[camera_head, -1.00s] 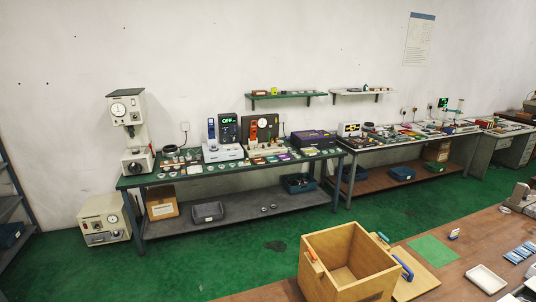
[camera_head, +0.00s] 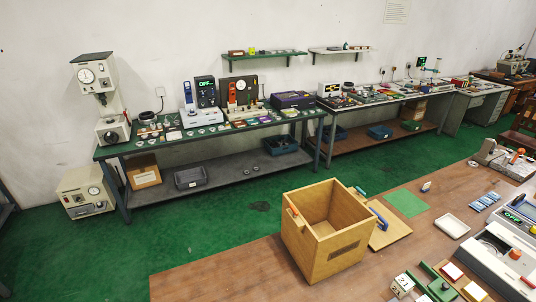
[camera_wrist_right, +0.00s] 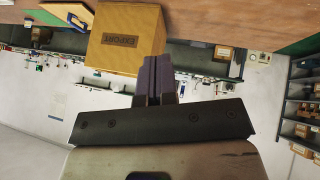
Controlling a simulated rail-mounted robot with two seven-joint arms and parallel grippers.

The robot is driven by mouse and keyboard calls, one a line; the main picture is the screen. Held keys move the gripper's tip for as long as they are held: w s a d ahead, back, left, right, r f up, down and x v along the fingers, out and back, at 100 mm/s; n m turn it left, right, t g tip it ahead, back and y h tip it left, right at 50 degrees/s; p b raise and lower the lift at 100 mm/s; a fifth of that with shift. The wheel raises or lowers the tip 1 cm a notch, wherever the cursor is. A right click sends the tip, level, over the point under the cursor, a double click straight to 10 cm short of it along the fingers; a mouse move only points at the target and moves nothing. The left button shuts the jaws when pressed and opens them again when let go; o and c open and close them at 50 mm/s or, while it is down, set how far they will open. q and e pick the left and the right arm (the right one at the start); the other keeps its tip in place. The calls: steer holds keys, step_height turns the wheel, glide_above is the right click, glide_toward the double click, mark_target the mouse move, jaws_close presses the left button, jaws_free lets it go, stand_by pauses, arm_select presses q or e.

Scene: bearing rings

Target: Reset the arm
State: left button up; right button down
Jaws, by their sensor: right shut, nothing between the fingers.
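My right gripper (camera_wrist_right: 158,78) shows in the right wrist view with its two dark fingers together, shut and empty. Beyond the fingers, at the upper middle of that view, is a wooden box (camera_wrist_right: 125,38) with a dark label on its side. It shows upside down there, and the fingers appear apart from it, though the exact distance is unclear. Neither arm shows in the head view, and my left gripper is in no view.
The brown table (camera_head: 220,270) carries a green mat (camera_head: 407,203), a white tray (camera_head: 452,226) and several instruments at the right. A green-topped bench (camera_head: 215,132) with bearing rings and gauges stands along the wall. Green floor (camera_head: 225,220) lies clear between them.

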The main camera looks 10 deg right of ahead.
steer(key=s+a+f+m+g+y, duration=0.1)
steer(key=s+a+f+g, duration=0.1)
steer(key=s+f, duration=0.35)
steer(key=s+a+f+m+g, duration=0.1)
steer(key=s+f+g, duration=0.1)
steer(key=s, duration=0.6)
step_height(320, 180, up, 15)
steer(key=p, duration=1.5)
steer(key=shift+a+p, duration=0.15)
steer(key=shift+p, duration=0.2)
